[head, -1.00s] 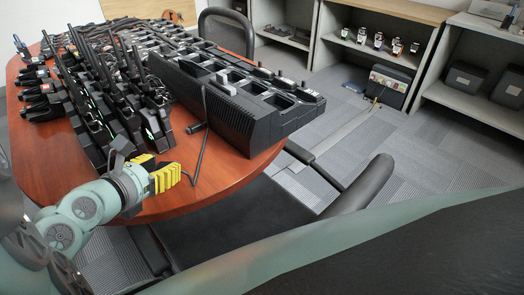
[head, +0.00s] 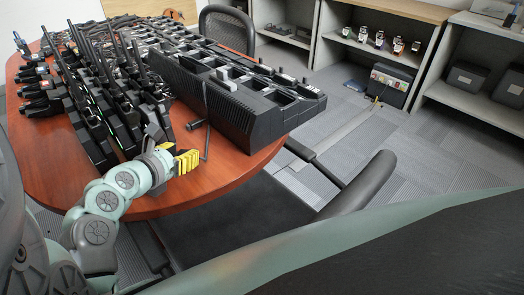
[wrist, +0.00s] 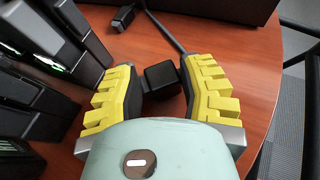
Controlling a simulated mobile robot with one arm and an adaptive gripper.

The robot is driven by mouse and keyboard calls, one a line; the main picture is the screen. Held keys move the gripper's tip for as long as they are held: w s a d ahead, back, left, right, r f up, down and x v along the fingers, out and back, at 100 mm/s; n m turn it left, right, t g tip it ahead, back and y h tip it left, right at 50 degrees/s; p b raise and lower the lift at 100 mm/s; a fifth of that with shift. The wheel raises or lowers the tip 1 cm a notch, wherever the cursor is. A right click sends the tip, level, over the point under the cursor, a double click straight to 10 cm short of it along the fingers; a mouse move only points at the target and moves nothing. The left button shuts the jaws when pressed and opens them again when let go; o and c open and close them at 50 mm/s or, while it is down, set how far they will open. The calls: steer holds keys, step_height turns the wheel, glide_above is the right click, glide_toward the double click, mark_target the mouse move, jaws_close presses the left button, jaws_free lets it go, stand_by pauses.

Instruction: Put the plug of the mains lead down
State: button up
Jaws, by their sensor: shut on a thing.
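The black, blocky plug (wrist: 161,77) of the mains lead sits between the yellow-padded fingers of my gripper (wrist: 160,84) in the wrist view. In the head view my gripper (head: 187,162) is over the near edge of the red-brown table (head: 235,175), and its fingers hide the plug. The thin black lead (wrist: 165,31) runs away from the right finger; it also shows in the head view (head: 206,125), rising by the large black charger. A small black connector (wrist: 124,17) lies on the table beyond the plug. I cannot tell whether the plug touches the table.
The large black multi-slot charger (head: 236,112) stands right of and beyond my gripper. Several upright black radios (head: 118,115) crowd the left. Bare tabletop lies between the charger and the near edge. A black chair (head: 365,185) stands close at the right.

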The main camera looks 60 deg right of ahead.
steer(key=shift+r, duration=0.1)
steer(key=o, duration=1)
steer(key=shift+r, duration=0.1)
steer(key=shift+a+r, duration=0.1)
steer(key=shift+a, duration=0.25)
steer(key=v, duration=0.9)
steer(key=shift+a+r+p, duration=0.1)
steer(key=shift+a+p, duration=0.25)
steer(key=shift+a, duration=0.1)
steer(key=shift+s+a+r, duration=0.25)
steer(key=shift+a, duration=0.35)
